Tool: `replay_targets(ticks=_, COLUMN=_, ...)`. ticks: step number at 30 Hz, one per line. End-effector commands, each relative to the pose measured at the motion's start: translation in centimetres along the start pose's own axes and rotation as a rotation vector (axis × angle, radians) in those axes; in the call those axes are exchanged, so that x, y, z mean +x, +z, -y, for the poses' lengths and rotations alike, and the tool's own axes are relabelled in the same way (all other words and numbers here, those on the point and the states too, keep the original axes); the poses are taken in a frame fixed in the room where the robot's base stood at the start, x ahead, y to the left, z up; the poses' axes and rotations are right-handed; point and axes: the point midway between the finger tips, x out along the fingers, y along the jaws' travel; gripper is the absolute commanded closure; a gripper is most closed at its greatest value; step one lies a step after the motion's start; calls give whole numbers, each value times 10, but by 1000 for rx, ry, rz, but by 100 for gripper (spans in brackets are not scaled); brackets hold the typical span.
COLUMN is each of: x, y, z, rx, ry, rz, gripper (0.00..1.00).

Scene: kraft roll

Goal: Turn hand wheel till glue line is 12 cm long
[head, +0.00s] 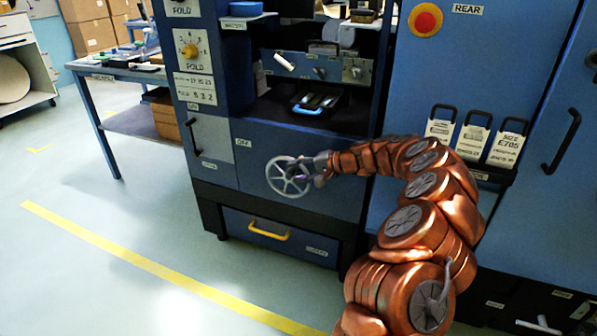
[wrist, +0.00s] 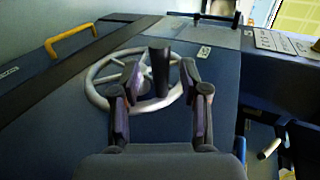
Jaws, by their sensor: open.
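The hand wheel (head: 285,177) is a light grey spoked wheel on the front of the blue machine in the head view. It also shows in the wrist view (wrist: 95,72), with a dark upright handle (wrist: 160,70) standing out from it. My gripper (head: 322,170) is at the wheel's right side in the head view. In the wrist view my gripper (wrist: 158,82) is open, with its two fingers on either side of the dark handle. I cannot tell whether either finger touches it. No glue line can be made out in either view.
A yellow-handled drawer (head: 270,232) is below the wheel. An open bay with a dark tray (head: 316,103) is above it. A red button (head: 425,20) and labelled cards (head: 473,138) are at the right. A side table (head: 120,72) stands at the left; the floor in front is clear.

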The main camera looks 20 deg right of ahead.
Motion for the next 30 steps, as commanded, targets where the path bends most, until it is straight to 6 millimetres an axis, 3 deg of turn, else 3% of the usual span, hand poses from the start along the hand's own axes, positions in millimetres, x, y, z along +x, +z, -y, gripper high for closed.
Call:
replay_targets(ticks=10, x=-4, y=0, z=8, rx=0, ry=-1, rz=-1, gripper=55)
replay_targets(ticks=22, x=-34, y=-1, z=68, rx=-4, ry=-1, rz=-4, gripper=55)
replay_targets(ticks=30, x=-44, y=0, z=88, rx=0, ry=-1, rz=0, gripper=55)
